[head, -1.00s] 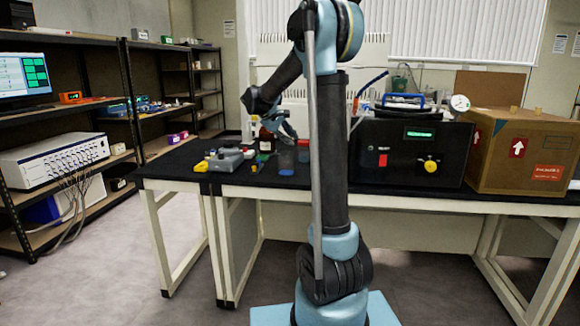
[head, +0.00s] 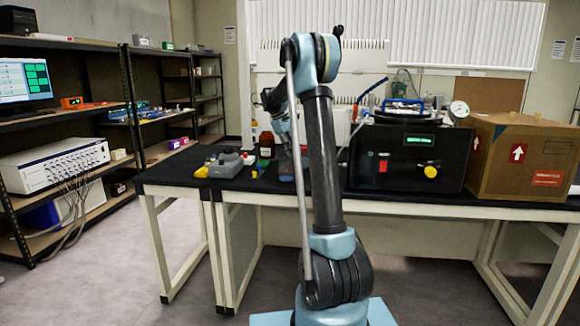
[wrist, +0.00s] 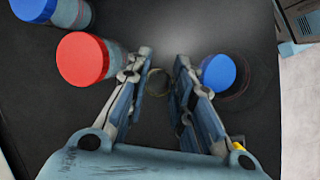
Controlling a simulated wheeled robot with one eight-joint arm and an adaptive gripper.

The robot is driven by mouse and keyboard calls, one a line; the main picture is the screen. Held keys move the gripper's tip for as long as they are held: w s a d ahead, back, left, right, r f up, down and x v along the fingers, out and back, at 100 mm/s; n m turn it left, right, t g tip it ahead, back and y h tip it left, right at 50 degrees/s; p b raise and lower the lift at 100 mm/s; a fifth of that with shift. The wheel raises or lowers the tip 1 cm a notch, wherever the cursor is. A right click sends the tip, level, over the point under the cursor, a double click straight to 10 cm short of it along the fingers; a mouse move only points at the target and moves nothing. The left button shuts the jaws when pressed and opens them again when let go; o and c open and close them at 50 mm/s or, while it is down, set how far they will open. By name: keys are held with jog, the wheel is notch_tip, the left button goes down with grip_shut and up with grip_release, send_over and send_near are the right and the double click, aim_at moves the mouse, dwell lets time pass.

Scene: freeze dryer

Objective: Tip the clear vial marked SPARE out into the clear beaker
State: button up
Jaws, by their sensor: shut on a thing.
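In the wrist view my gripper (wrist: 162,85) has its two fingers apart, closed around a small clear, round-rimmed thing (wrist: 157,83), which looks like an uncapped clear vial. No SPARE marking is readable on it. A red-capped clear vial (wrist: 84,58) stands just left of the left finger. A blue-capped vial (wrist: 218,73) stands close by the right finger, and another blue-capped vial (wrist: 38,8) is at the top left corner. I cannot make out the clear beaker for certain. In the head view my arm mostly hides the gripper above the black bench.
In the head view an amber bottle (head: 266,146) and a grey fixture (head: 226,163) stand left of my gripper. The black machine (head: 408,160) and a cardboard box (head: 514,155) fill the bench to the right. In the wrist view dark bench lies bare beyond the fingers.

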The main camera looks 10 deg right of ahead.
jog(key=shift+w+d+f+g+y+b, duration=0.15)
jog(key=shift+w+d+g+y+b, duration=0.4)
jog(key=shift+w+g, duration=0.3)
jog(key=shift+g, duration=0.25)
jog(key=shift+n, duration=0.3)
jog(key=shift+w+a, duration=0.1)
